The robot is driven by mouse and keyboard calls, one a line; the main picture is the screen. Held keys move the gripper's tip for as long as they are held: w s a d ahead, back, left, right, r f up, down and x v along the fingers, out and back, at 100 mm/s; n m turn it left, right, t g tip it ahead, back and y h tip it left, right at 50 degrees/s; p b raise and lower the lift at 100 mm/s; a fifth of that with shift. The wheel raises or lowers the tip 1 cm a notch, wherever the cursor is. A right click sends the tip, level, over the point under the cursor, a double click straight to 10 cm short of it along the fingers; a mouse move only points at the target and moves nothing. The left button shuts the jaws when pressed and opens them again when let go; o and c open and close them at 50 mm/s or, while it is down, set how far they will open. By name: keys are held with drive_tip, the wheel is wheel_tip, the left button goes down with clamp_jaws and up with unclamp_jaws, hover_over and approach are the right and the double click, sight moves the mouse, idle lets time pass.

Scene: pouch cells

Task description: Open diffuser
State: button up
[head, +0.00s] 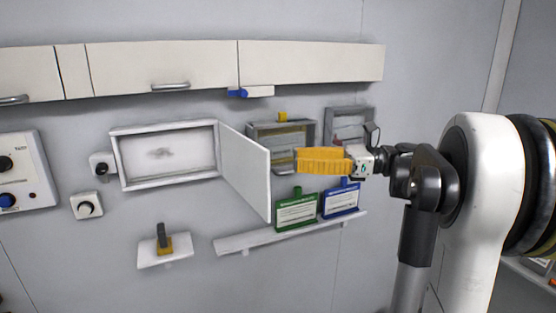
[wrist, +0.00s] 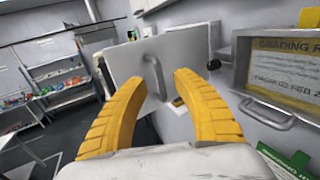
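A shallow white wall box (head: 115,160), the likely diffuser though I read no such label, has its door (head: 245,172) swung out to the right, well away from the wall. The box's inside shows, pale with a small grey mark. In the wrist view the door (wrist: 195,50) faces me, with a grey bar handle (wrist: 155,82) seen between my fingers. My gripper (head: 297,160), with yellow fingers, is right of the door. In the wrist view its fingers (wrist: 143,68) are spread apart with nothing held. I cannot tell how near the handle is.
Right of the box hangs a grey framed case (head: 250,133), its handle (wrist: 268,116) close to my right finger. Below are a green card holder (head: 296,210), a blue one (head: 340,200) and a shelf (head: 235,243). White cabinets (head: 165,65) run above. Stocked shelves (wrist: 60,85) stand far left.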

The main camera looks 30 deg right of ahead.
drive_tip(key=v, duration=0.4)
drive_tip(key=shift+s+d, duration=0.2)
drive_tip(key=shift+d, duration=0.05)
idle(0.3)
